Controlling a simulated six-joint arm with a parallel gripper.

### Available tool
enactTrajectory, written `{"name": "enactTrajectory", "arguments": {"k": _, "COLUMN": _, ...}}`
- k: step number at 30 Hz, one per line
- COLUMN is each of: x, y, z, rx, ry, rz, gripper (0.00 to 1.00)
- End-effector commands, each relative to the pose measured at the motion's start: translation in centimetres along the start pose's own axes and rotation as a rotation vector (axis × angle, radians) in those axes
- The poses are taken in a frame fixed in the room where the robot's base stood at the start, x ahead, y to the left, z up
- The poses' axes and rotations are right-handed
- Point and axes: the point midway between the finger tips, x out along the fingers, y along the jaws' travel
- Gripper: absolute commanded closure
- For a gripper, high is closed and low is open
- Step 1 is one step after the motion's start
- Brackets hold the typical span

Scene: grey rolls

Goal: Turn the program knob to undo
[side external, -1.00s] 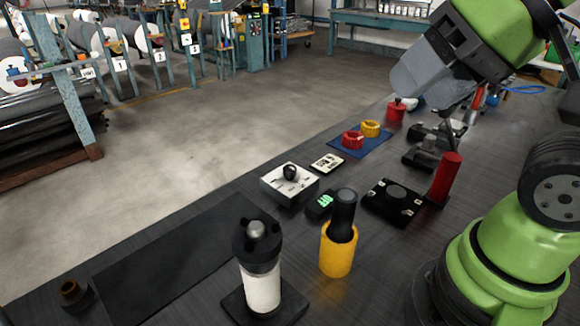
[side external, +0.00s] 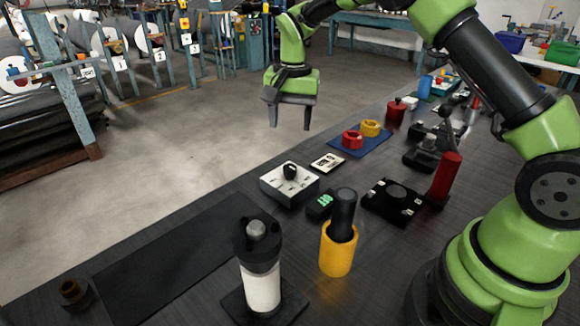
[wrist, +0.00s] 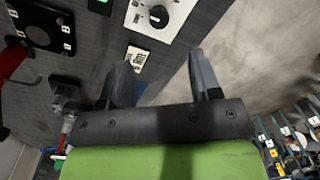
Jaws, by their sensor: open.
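The program knob (side external: 290,172) is a black knob on top of a white box (side external: 283,190) on the dark table. In the wrist view the knob (wrist: 158,16) shows with a white pointer mark and printed labels around it at the top of the picture. My gripper (side external: 291,128) hangs above and behind the box in the side view, fingers down, apart from the knob. In the wrist view its two fingers (wrist: 163,70) are spread with nothing between them. The label text is too small to read.
A small printed card (side external: 327,162) lies behind the box, near a blue mat (side external: 362,148) with red and yellow rings. A green-lit display (side external: 321,205) and a yellow cup (side external: 337,252) holding a black-handled item stand close on the right. A dark mat (side external: 180,258) lies front left.

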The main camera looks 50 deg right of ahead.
Motion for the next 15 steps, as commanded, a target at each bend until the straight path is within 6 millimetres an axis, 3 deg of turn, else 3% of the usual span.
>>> {"name": "enactTrajectory", "arguments": {"k": 3, "x": 2.1, "y": -0.1, "z": -0.6, "rx": 0.028, "ry": -0.011, "rz": 0.028, "gripper": 0.42}}
{"name": "enactTrajectory", "arguments": {"k": 11, "x": 4.9, "y": 0.0, "z": -0.7, "rx": 0.038, "ry": -0.017, "rz": 0.038, "gripper": 0.42}}
{"name": "enactTrajectory", "arguments": {"k": 15, "x": 7.6, "y": 0.1, "z": -0.6, "rx": 0.037, "ry": -0.019, "rz": 0.039, "gripper": 0.42}}
